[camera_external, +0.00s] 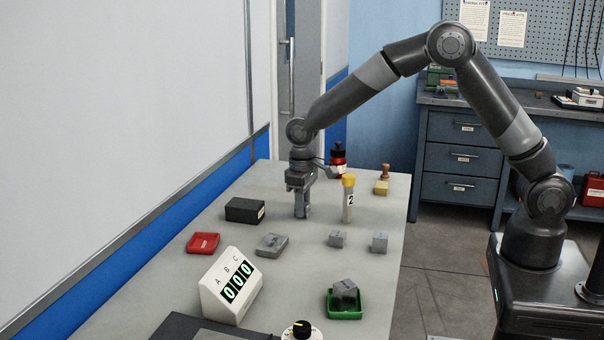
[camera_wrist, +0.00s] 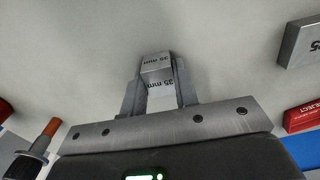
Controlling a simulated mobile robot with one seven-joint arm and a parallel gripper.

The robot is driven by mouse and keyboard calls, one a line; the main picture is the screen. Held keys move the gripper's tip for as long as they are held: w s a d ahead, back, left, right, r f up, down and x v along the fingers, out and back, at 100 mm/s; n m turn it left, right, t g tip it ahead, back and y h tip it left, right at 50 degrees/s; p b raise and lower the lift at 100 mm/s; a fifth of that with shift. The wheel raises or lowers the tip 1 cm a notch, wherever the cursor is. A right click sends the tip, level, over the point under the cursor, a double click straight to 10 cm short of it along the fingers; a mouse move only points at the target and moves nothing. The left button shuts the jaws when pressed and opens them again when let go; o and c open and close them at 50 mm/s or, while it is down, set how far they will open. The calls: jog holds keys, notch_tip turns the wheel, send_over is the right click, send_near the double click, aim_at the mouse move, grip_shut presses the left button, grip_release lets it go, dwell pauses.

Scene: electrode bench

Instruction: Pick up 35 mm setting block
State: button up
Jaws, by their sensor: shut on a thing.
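The grey setting block (camera_wrist: 157,77), marked "35 mm" on two faces, sits between the two fingers of my gripper (camera_wrist: 160,88) in the wrist view. A finger touches each side of it, and the jaws are shut on it. In the outside view my gripper (camera_external: 301,214) points straight down at the middle of the bench, between a black box and a numbered tube. There the block is mostly hidden by the fingers. I cannot tell whether its underside touches the bench.
Two small grey blocks (camera_external: 337,239) (camera_external: 380,242), a red tray (camera_external: 203,243), a green tray (camera_external: 331,310) holding a block, and a counter display (camera_external: 231,286) are nearer.

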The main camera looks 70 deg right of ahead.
grip_shut()
